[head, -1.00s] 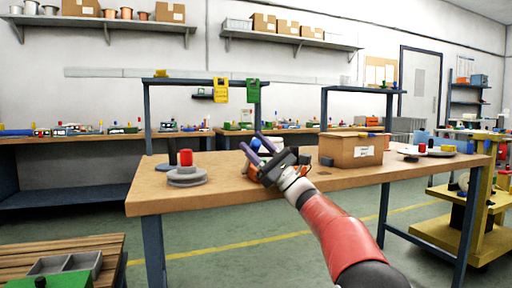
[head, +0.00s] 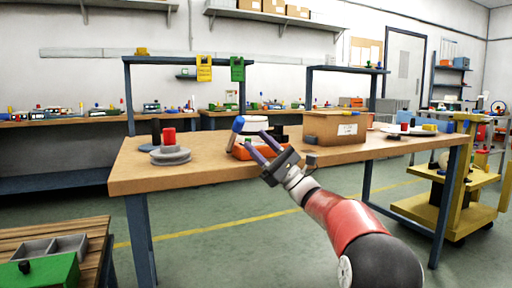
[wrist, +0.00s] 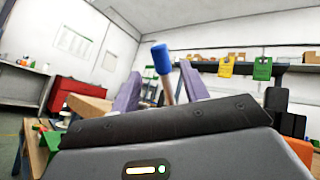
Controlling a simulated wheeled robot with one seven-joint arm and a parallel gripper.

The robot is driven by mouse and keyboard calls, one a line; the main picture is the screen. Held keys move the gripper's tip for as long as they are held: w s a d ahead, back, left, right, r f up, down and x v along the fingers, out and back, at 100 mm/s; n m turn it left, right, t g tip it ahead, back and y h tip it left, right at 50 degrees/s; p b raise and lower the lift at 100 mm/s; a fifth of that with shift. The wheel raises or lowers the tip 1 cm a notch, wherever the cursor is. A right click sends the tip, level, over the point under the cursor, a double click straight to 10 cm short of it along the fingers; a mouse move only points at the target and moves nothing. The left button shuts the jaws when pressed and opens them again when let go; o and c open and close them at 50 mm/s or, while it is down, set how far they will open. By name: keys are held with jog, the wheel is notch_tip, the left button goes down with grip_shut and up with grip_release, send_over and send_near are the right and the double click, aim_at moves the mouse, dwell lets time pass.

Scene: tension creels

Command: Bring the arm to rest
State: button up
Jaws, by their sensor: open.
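My gripper (head: 262,148) is open and empty, held in front of the table's near edge in the head view. Its two purple fingers point up and to the left, and they also show in the wrist view (wrist: 162,90). My red arm reaches in from the lower right. Behind the fingers stands a blue-topped post (head: 236,126) with a light shaft, beside an orange base (head: 250,151). The post shows between the fingers in the wrist view (wrist: 162,60); I cannot tell any contact. The wooden table (head: 215,165) is below and behind.
A grey disc stack with a red cylinder (head: 170,150) stands left on the table. A cardboard box (head: 325,127) stands to the right. A yellow cart (head: 440,205) is at far right, a slatted bench with a grey tray (head: 50,247) at lower left. Floor before the table is clear.

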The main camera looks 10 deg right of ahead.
jog(key=s+a+n+g+h+p, duration=0.2)
jog(key=s+a+n+g+h, duration=0.15)
jog(key=s+a, duration=0.35)
jog(key=s+a+f+n+g+h+p, duration=0.1)
jog(key=s+a+f+n+h+p, duration=0.1)
jog(key=s+a+f+h, duration=0.3)
jog(key=s+f+n+g+h+p, duration=0.1)
jog(key=s+n+g+h+p, duration=0.1)
jog(key=s, duration=0.4)
jog(key=s+d+f+n+h+p, duration=0.1)
jog(key=s+d+f+n+h, duration=0.2)
jog(key=s, duration=0.4)
jog(key=s+d+f+n+h+p, duration=0.2)
jog(key=s+d+f+h, duration=0.3)
jog(key=s+d+h, duration=0.1)
jog(key=s+d+f+n+t+h+p, duration=0.1)
jog(key=s+d+f+n+h+p, duration=0.1)
jog(key=s+d, duration=0.5)
notch_tip(320, 180, down, 3)
jog(key=s+n+h, duration=0.1)
jog(key=h, duration=0.2)
jog(key=shift+s+r+n, duration=0.15)
jog(key=shift+s+n, duration=0.2)
jog(key=shift+s, duration=0.05)
jog(key=shift+w+r, duration=0.1)
